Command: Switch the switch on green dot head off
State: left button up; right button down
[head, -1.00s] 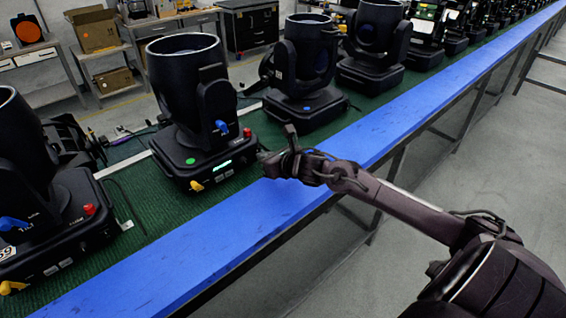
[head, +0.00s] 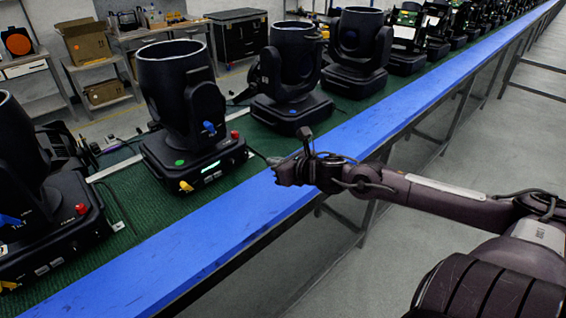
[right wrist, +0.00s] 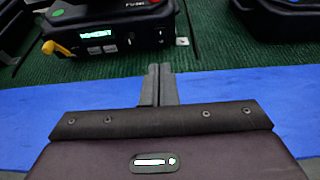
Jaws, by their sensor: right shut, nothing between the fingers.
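The green dot head (head: 190,148) is a black moving light on a square base, upright on the green mat. Its green dot (head: 180,162) and lit display (head: 211,167) face me; the display also shows in the right wrist view (right wrist: 95,34). A yellow knob (head: 186,186) and a red knob (head: 235,134) sit at base corners. My right gripper (head: 273,162) is shut and empty, just right of this base, above the blue edge strip, apart from the head. Its closed fingertips (right wrist: 160,70) point toward the mat. My left gripper is not in view.
A blue dot head (head: 291,95) stands behind to the right, and another head (head: 40,225) at the left front. More heads line the table beyond. The blue strip (head: 190,250) along the table's front edge is clear. Open floor lies to the right.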

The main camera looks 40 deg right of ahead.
jog(key=shift+s, duration=0.3)
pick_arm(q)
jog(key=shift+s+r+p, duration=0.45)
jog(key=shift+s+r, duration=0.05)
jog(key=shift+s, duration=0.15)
pick_arm(e)
jog(key=v, duration=0.2)
jog(key=shift+s+r, duration=0.2)
jog(key=shift+r, duration=0.15)
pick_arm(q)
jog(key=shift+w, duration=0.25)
